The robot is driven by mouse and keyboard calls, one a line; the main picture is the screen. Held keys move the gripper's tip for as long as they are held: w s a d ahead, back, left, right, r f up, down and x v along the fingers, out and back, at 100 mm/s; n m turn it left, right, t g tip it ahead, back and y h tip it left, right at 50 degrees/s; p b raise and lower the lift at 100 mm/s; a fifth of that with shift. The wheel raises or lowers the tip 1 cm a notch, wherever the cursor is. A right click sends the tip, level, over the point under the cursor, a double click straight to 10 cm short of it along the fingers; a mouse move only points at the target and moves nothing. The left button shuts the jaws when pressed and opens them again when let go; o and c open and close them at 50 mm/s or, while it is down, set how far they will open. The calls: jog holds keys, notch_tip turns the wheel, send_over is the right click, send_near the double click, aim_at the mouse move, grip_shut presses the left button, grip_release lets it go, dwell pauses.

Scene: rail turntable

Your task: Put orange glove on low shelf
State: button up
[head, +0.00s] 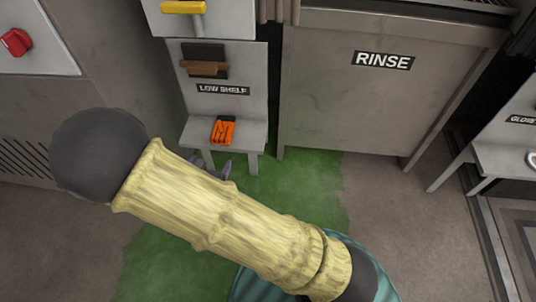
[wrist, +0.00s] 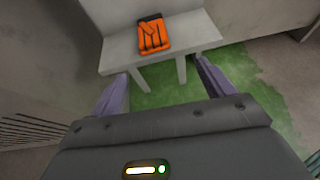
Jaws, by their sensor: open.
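The orange glove (head: 223,130) lies on the seat of the small grey low shelf (head: 251,134), under a "LOW SHELF" label. In the wrist view the glove (wrist: 152,34) lies flat near the middle of the shelf (wrist: 195,37), with dark marks on it. My gripper (wrist: 160,90) is open and empty, its two purple fingers spread apart, just in front of and below the shelf's front edge. It is apart from the glove. In the head view my arm hides most of the gripper; only bits of the fingers (head: 225,170) show below the shelf.
A grey cabinet marked "RINSE" (head: 345,105) stands right of the shelf. A brown block (head: 204,69) sits on the shelf's back panel. A yellow handle (head: 183,8) is above, and a red knob (head: 15,42) is at far left. Another labelled shelf (head: 510,155) stands at right. Green floor (head: 300,185) is open.

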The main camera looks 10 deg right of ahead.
jog(key=s+d+r+m+g+h, duration=0.1)
jog(key=s+d+m+g, duration=0.3)
jog(key=d+m, duration=0.45)
jog(key=s+d+r+m+g+h, duration=0.1)
jog(key=s+d+r+m+g, duration=0.15)
jog(key=d+m+g, duration=0.55)
jog(key=s+d+r+m+t+y, duration=0.2)
jog(key=r+m+y, duration=0.3)
jog(key=m, duration=1)
jog(key=shift+d+r+y, duration=0.25)
jog(key=shift+d+y, duration=0.65)
jog(key=shift+y, duration=0.1)
jog(key=w+p+v, duration=0.2)
jog(key=p+v, duration=0.7)
jog(key=shift+r+p, duration=0.4)
jog(key=shift+r, duration=0.1)
